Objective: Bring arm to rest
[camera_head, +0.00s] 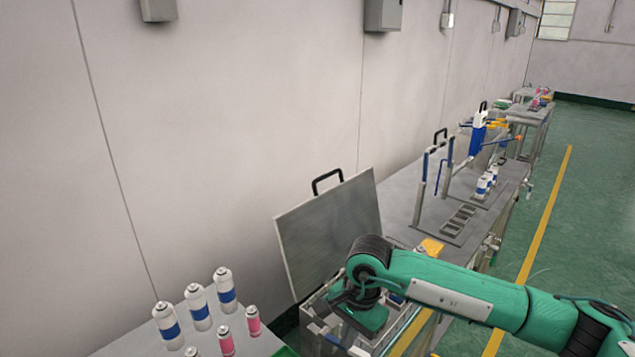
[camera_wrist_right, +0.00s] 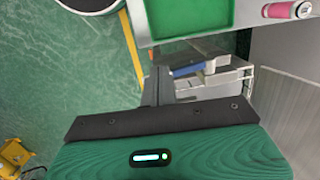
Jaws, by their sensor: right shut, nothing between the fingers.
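My right arm (camera_head: 450,285), green with black joints, comes in from the right in the head view. My right gripper (camera_head: 342,301) hangs over the opened metal box (camera_head: 385,342) in front of its raised lid (camera_head: 330,232). In the right wrist view the dark fingers (camera_wrist_right: 160,85) are shut with nothing between them. A blue-topped part (camera_wrist_right: 190,69) of the box equipment shows past the fingertips. I cannot tell the gap between fingers and box. My left gripper is not in view.
White-and-blue cans (camera_head: 198,308) and pink cans (camera_head: 253,320) stand on the table at lower left. A steel bench (camera_head: 400,200) with a blue press (camera_head: 478,137) runs along the wall. A green tray (camera_wrist_right: 190,15) shows at the wrist. Green floor at right is open.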

